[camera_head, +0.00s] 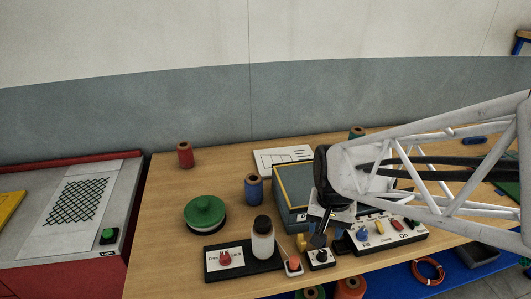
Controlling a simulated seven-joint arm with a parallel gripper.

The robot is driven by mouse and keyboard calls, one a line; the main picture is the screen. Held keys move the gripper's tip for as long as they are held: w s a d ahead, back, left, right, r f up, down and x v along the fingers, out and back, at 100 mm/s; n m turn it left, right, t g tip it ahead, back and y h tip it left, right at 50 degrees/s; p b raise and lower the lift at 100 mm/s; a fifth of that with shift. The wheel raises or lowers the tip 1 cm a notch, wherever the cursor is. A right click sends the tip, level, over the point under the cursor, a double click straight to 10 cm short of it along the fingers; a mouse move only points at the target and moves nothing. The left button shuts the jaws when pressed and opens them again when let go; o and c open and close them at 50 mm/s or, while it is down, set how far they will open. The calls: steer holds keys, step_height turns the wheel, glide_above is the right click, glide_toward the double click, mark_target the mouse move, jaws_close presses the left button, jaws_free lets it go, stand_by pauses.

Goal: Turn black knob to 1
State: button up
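The black knob (321,256) sits on a small white-faced panel (322,265) near the front edge of the wooden table. Its markings are too small to read, so I cannot tell its setting. My gripper (318,241) comes down from the right and its dark tip is just above or at the knob. I cannot tell whether it touches the knob. The fingers are too small and dark to tell if they are open or shut.
An orange-red button (293,264) stands just left of the knob. A white bottle (263,240) and red knob (225,258) are on a black board further left. A white panel with coloured switches (385,234) is close on the right. A blue-grey box (291,187) stands behind.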

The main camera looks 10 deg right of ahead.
mark_target(323, 252)
steer(key=shift+m+g, duration=0.3)
steer(key=shift+m, duration=0.5)
steer(key=f, duration=0.1)
steer(key=d+f, duration=0.1)
steer(key=w+f, duration=0.1)
steer(key=f, duration=0.1)
steer(key=shift+d, duration=0.4)
steer(key=shift+f, duration=0.1)
steer(key=shift+w+a+f, duration=0.1)
steer(key=shift+w+f, duration=0.05)
steer(key=shift+f, duration=3.6)
steer(key=shift+c, duration=0.2)
steer(key=c, duration=0.9)
